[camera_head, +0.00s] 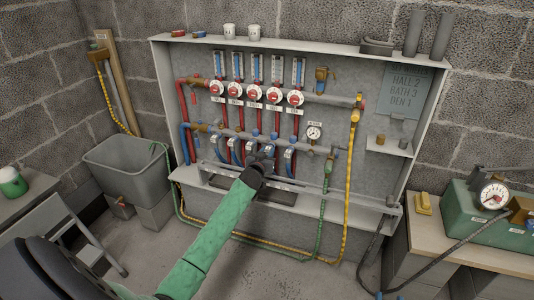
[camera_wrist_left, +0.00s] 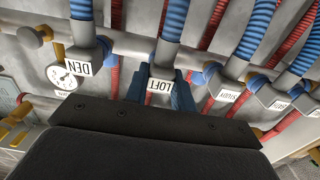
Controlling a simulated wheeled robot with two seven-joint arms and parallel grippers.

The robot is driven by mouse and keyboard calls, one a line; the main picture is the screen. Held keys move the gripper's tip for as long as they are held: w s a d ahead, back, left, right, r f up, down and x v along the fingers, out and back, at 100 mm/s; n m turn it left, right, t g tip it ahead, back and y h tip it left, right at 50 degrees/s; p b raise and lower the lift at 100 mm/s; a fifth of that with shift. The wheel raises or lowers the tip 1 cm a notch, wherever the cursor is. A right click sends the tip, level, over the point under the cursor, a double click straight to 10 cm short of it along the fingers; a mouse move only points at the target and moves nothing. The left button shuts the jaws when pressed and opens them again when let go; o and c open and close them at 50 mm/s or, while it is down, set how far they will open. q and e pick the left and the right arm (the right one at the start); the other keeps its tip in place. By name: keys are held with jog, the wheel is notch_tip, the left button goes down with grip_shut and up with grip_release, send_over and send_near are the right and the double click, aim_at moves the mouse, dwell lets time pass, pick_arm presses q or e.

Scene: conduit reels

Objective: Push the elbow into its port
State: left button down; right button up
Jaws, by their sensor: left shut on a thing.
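A grey elbow (camera_wrist_left: 163,72) with a white LOFT label and a blue corrugated conduit (camera_wrist_left: 174,20) shows in the left wrist view. My left gripper (camera_wrist_left: 160,94) is shut on it, with dark blue fingers on both sides. In the head view my left gripper (camera_head: 266,153) is at the lower manifold pipe (camera_head: 225,133) of the wall cabinet. The elbow lies close in front of the grey pipe (camera_wrist_left: 135,46); I cannot tell how deep it sits in its port. My right gripper is not in view.
Neighbouring elbows marked DEN (camera_wrist_left: 83,60) and STUDY (camera_wrist_left: 226,85) sit close on either side. A gauge (camera_head: 314,132) and a yellow hose (camera_head: 350,180) are to the right. A grey rail (camera_head: 290,184) runs along the cabinet below the manifold.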

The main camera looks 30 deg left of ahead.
pick_arm(q)
jog(key=shift+p, duration=0.3)
dwell(0.5)
jog(key=shift+w+p, duration=0.3)
jog(key=shift+p, duration=0.05)
dwell(1.3)
jog(key=shift+a, duration=0.1)
jog(key=c, duration=1.1)
grip_release()
jog(key=shift+s, duration=0.1)
jog(key=v, duration=0.7)
jog(key=shift+s, duration=0.3)
